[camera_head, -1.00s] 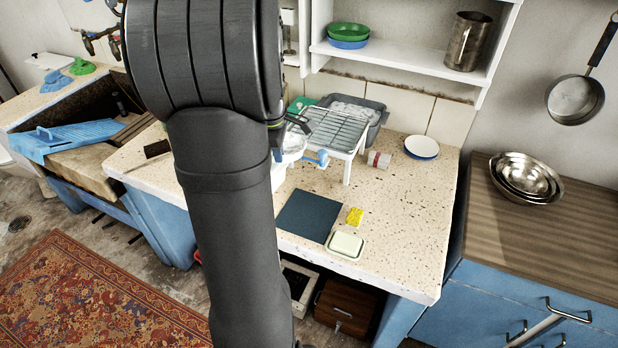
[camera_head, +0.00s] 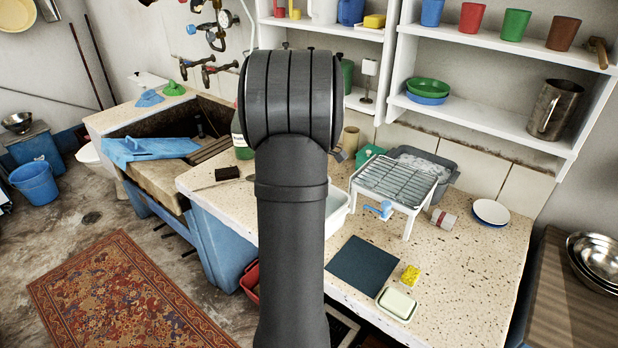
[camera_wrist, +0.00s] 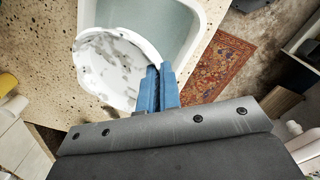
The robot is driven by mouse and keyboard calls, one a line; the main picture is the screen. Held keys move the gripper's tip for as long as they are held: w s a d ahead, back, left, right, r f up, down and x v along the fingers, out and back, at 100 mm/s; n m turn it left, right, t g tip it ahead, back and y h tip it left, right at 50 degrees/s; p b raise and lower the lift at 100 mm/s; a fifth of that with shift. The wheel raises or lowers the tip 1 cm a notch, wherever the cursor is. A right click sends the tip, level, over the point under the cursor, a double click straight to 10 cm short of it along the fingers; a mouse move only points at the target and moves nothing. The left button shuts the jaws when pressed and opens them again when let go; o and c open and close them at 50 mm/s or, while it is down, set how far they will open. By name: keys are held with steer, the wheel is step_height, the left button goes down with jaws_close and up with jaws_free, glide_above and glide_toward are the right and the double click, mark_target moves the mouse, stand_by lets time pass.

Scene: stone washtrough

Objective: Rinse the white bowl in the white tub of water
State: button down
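The white bowl (camera_wrist: 100,72) shows in the wrist view, with grey smudges across its inside. My gripper (camera_wrist: 158,84) has its two blue fingers close together on the bowl's rim, at the bowl's right side. The white tub of water (camera_wrist: 186,50) lies behind and beyond the bowl in the wrist view, and the bowl overlaps part of it. The bowl appears to be above the counter and tub edge; its exact height I cannot tell. In the head view only the right part of the tub (camera_head: 338,212) shows beside my arm. My gripper and the bowl are hidden there.
A wire rack (camera_head: 398,182) on white legs stands right of the tub, before a grey basin (camera_head: 432,164). A dark mat (camera_head: 362,266), yellow sponge (camera_head: 410,275) and soap dish (camera_head: 397,304) lie nearer. A green bottle (camera_head: 242,135) stands left of my arm.

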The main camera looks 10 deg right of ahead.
steer(key=shift+f, duration=4.6)
steer(key=shift+r, duration=5.7)
steer(key=shift+r, duration=0.1)
steer(key=shift+r, duration=1.9)
steer(key=shift+d, duration=0.1)
